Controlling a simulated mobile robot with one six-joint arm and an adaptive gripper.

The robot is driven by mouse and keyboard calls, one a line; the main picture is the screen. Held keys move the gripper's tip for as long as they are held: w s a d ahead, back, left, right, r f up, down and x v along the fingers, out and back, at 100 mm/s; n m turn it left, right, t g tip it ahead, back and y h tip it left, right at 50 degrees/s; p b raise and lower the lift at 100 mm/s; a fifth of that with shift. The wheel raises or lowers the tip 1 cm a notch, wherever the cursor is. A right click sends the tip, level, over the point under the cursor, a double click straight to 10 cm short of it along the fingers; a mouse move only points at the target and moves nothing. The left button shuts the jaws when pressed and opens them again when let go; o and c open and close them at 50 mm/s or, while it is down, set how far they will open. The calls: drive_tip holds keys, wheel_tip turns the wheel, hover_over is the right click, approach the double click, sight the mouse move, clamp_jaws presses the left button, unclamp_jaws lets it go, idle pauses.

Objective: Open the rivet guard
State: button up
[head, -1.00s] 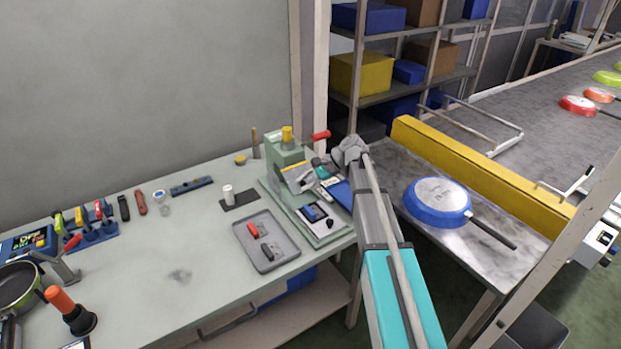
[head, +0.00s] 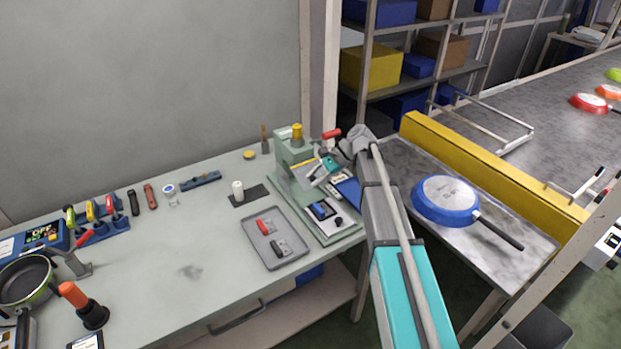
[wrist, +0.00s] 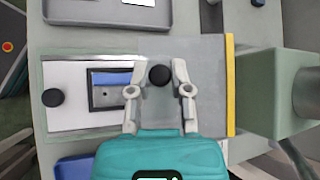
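The rivet guard is a grey see-through panel with a yellow edge strip, on the green riveting press (head: 290,158). In the head view the guard (head: 308,174) looks tilted at the front of the press. In the wrist view the guard (wrist: 208,85) lies flat-on with its yellow edge on the right. A round black knob (wrist: 160,75) is on it. My gripper (wrist: 159,66) has its two fingers apart, one each side of the knob, with small gaps visible. In the head view my gripper (head: 324,168) is at the guard, its fingertips partly hidden.
A grey tray (head: 258,257) with red and black pieces lies left of the press. A red-tipped lever (head: 331,134) sticks out of the press top. A blue pan (head: 443,199) sits on the side table to the right.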

drive_tip(key=o, duration=0.5)
drive_tip(key=shift+s, duration=0.2)
drive_tip(key=shift+c, duration=0.2)
